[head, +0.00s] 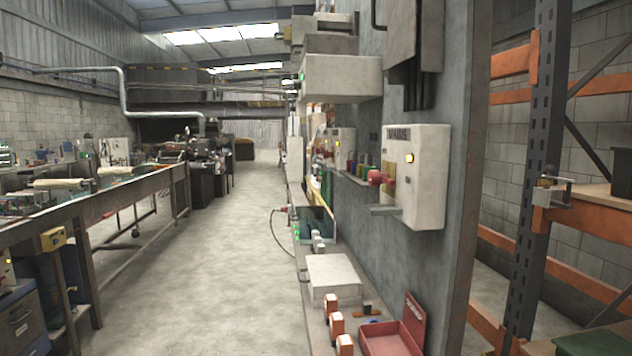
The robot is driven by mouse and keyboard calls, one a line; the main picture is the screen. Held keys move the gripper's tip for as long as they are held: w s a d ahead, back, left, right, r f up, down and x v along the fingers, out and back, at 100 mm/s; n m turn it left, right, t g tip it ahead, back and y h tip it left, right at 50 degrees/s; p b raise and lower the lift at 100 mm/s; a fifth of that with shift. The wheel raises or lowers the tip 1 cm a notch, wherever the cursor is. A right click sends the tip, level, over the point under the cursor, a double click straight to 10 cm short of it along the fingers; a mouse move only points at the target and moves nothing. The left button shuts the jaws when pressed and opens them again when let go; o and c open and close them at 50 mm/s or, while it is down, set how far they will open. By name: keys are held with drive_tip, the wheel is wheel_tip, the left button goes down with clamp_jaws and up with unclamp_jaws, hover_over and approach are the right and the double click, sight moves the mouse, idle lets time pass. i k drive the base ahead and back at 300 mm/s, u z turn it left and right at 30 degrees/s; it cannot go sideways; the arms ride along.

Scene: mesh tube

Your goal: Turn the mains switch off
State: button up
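A pale grey box (428,180) with dark lettering that seems to read MAINS is fixed to the grey wall panel at right of centre in the head view. A red knob (376,178) with a yellowish part behind it sticks out from its left side; this looks like the mains switch. I cannot tell its on or off position from this angle. A small yellow lamp (409,157) on the box looks lit. A grey bar (385,210) sticks out below the knob. My gripper is not in view.
A ledge below the panel holds a red tray (392,338), a pale box (333,275) and several orange-topped items. A steel and orange rack (530,180) stands at right. A long bench (100,205) runs along the left. The concrete aisle (215,255) between is clear.

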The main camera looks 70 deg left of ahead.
sight(375, 178)
drive_tip(key=u, duration=2.55)
drive_tip(key=k, duration=0.4)
drive_tip(key=u, duration=1.4)
drive_tip(key=i, duration=1.5)
drive_tip(key=z, duration=0.7)
drive_tip(key=i, duration=0.85)
drive_tip(key=z, duration=0.85)
